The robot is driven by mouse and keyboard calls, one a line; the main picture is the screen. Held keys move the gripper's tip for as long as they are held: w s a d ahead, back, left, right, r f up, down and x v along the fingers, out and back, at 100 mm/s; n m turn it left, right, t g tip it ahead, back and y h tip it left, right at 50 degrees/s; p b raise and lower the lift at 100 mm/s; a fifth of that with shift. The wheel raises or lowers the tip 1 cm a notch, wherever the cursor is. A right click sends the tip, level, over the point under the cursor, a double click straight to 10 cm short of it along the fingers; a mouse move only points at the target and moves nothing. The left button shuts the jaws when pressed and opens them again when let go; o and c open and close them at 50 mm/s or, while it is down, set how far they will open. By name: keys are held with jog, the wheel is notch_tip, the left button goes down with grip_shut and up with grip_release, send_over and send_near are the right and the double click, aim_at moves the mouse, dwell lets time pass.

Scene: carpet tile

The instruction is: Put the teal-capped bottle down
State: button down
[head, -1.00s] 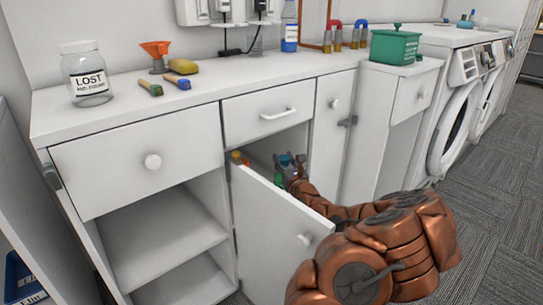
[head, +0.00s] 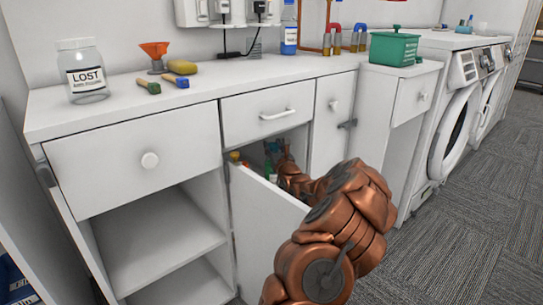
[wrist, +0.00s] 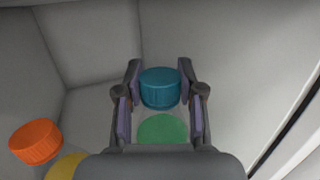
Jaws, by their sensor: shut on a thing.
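The teal-capped bottle (wrist: 160,88) is between the fingers of my gripper (wrist: 160,96), with its ribbed teal cap facing the wrist camera. The cap hides its body. My gripper is shut on it. In the head view my gripper (head: 279,152) is inside the open lower cabinet (head: 296,140), behind the door, and is small and partly hidden there. I cannot tell whether the bottle's base touches the cabinet floor.
A green round top (wrist: 162,131) shows between my fingers, nearer the palm. An orange cap (wrist: 36,141) and a yellow top (wrist: 67,166) stand to the left. The open cabinet door (head: 262,225) is beside my arm. Pale cabinet walls surround the gripper.

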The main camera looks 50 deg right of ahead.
jog(key=shift+w+d, duration=0.2)
jog(key=shift+w, duration=0.45)
jog(key=shift+f+b, duration=1.1)
jog(key=shift+f, duration=0.65)
jog(key=shift+r, duration=0.1)
jog(key=c, duration=0.7)
grip_release()
jog(key=shift+p+v, duration=1.65)
jog(key=shift+v, duration=4.35)
